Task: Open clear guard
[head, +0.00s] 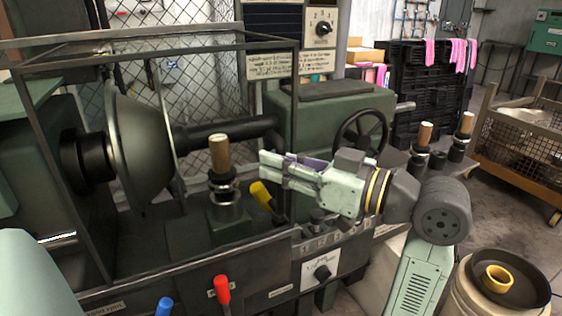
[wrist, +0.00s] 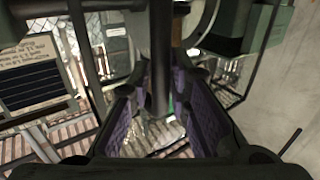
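The clear guard is a dark-framed box with see-through panels over the left part of the lathe-like machine; its top frame bar (head: 170,40) shows in the head view. It encloses a dark bowl-shaped form (head: 145,145). My gripper (head: 264,170) is at the guard's right front side, beside the upright frame post. In the wrist view my gripper (wrist: 163,78) has its purple-padded fingers apart. A dark bar (wrist: 160,45) runs between them, with gaps visible on both sides. I cannot tell whether either finger touches it.
A wooden-handled tool post (head: 219,160) and a yellow-handled lever (head: 262,195) stand near my gripper. A handwheel (head: 361,138) is behind it. Red (head: 221,290) and blue (head: 164,306) knobs are in front. A barrel (head: 490,300) stands lower right.

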